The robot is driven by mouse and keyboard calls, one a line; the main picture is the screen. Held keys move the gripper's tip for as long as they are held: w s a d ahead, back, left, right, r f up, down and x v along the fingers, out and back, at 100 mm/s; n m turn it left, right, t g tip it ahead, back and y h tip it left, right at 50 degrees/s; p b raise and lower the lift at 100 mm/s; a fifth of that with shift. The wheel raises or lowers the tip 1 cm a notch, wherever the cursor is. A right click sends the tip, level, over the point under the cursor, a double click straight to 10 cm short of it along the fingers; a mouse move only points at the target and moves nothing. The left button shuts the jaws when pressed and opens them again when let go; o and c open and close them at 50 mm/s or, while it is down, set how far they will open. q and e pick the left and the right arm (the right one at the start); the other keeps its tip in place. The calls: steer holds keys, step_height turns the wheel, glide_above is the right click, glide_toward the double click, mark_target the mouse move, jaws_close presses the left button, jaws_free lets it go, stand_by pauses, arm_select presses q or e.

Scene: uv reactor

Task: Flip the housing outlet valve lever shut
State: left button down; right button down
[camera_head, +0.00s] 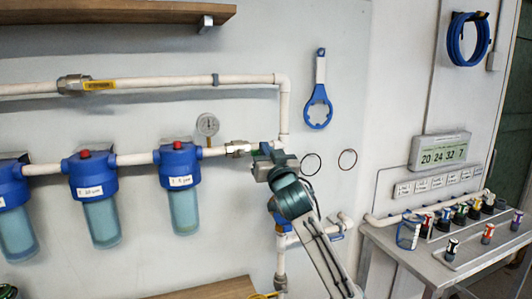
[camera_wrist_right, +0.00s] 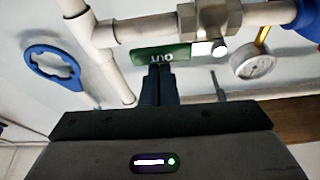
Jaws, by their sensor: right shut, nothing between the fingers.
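The housing outlet valve (camera_head: 238,148) is a metal body on the white pipe, right of the last filter housing. In the right wrist view its metal body (camera_wrist_right: 208,20) carries a green lever marked OUT (camera_wrist_right: 176,53). The lever lies roughly along the pipe. My right gripper (camera_head: 262,158) is at the valve and hides most of the lever in the head view. Its shut, empty fingers (camera_wrist_right: 158,72) overlap the lever's lower edge in the wrist view; I cannot tell whether they touch it. My left gripper is not in view.
A pressure gauge (camera_head: 207,125) stands just left of the valve. Blue filter housings (camera_head: 180,165) hang along the pipe further left. A blue wrench (camera_head: 318,105) hangs on the wall at upper right. A metal bench (camera_head: 400,252) with several bottles stands at right.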

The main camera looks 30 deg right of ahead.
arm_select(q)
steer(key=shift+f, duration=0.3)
arm_select(e)
steer(key=shift+f, duration=0.15)
